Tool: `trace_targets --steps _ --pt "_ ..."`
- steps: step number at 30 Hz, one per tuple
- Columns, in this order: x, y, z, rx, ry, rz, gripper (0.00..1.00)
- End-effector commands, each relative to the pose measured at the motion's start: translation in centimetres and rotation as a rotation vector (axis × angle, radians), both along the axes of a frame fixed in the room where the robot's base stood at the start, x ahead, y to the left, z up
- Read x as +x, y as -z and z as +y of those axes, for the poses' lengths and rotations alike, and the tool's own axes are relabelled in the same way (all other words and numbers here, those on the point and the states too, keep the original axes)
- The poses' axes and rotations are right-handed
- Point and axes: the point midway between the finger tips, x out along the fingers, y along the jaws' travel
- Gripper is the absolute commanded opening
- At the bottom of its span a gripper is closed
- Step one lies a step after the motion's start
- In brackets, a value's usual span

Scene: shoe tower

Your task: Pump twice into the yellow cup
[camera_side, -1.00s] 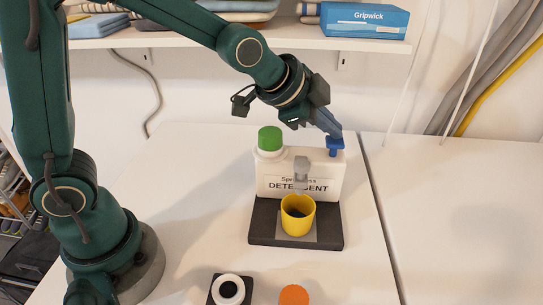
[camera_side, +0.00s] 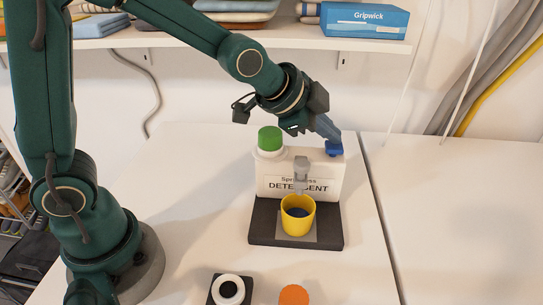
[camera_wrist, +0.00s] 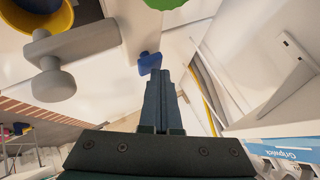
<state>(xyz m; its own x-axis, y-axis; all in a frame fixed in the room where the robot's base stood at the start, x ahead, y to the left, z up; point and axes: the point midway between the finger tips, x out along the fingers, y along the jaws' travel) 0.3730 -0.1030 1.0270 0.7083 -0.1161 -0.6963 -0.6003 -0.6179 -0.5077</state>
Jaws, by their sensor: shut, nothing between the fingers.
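The white detergent dispenser (camera_side: 300,180) stands on a dark base (camera_side: 265,236) and has a green cap (camera_side: 269,139) and a grey spout (camera_side: 302,170). Its blue pump head (camera_side: 334,149) sits low, close to the dispenser's top right. The yellow cup (camera_side: 298,219) stands upright under the spout, with blue inside it. My gripper (camera_side: 333,138) is shut and empty, its fingertips on the pump head. In the wrist view the closed fingertips (camera_wrist: 159,72) meet the blue pump head (camera_wrist: 149,62), and the cup (camera_wrist: 62,20) is partly cut off.
A black-and-white round item (camera_side: 229,289) and an orange cap (camera_side: 293,295) are at the table's front. A shelf (camera_side: 250,41) with a blue Gripwick box (camera_side: 364,20) runs behind and above. The table to the right is clear.

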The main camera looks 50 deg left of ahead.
Motion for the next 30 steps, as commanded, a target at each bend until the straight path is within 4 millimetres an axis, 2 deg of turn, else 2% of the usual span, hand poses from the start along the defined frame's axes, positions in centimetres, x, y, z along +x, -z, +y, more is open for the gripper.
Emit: trace_targets --steps 8,21,30 --pt "0.0 0.0 0.0 0.0 0.0 0.003 0.0" --pt "0.0 -2.2 0.0 0.0 0.0 0.0 0.0" --pt "0.0 -2.4 0.0 0.0 0.0 0.001 0.0"
